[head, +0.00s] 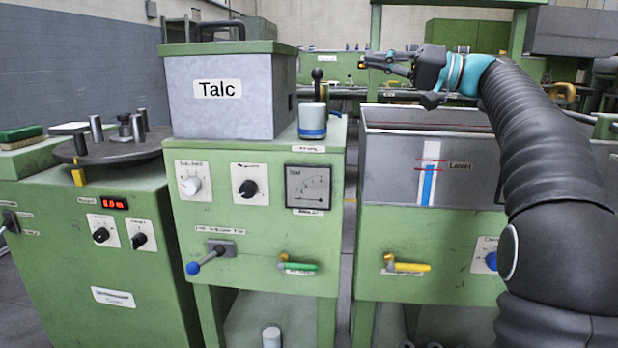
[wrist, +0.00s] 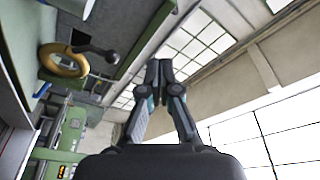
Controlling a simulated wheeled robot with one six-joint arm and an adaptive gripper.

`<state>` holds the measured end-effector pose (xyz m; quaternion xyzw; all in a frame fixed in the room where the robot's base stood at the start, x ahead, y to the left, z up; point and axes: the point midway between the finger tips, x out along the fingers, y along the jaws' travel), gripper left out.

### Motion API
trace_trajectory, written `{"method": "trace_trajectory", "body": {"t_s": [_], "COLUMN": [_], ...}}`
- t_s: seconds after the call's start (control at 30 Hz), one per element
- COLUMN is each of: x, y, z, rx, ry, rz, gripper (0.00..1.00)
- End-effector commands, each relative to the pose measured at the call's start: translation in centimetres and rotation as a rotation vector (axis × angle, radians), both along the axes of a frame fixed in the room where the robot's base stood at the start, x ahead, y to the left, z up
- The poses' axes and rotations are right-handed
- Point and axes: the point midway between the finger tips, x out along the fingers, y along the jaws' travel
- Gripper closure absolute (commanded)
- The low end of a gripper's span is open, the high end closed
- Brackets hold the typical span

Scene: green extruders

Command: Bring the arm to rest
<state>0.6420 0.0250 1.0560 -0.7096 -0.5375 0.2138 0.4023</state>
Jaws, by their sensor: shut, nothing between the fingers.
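My arm rises on the right of the head view, in a dark ribbed sleeve, and bends over to the left at the top. My gripper (head: 366,62) is at its end, held in the air above the grey tank with the Level gauge. In the wrist view my gripper (wrist: 159,66) shows with its fingertips together and nothing between them. It touches nothing that I can see. The wrist view is tilted and shows the roof windows behind the fingers.
A grey Talc box (head: 235,105) stands on a green cabinet left of the tank (head: 385,165). A white and blue cup (head: 312,122) stands beside the box. A round dark turntable (head: 105,150) with metal posts is at far left. A yellow ring (wrist: 62,62) shows in the wrist view.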

Motion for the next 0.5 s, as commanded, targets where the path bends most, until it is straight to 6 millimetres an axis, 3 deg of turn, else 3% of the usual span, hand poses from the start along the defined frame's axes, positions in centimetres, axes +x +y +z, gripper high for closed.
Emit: {"method": "trace_trajectory", "body": {"t_s": [0.27, 0.5], "x": [-1.2, -3.2], "y": [2.6, 4.4], "z": [-1.6, -4.3], "rx": [-0.080, -0.191], "ry": [0.090, 0.196], "rz": [-0.034, -0.095], "gripper": [1.00, 1.00]}}
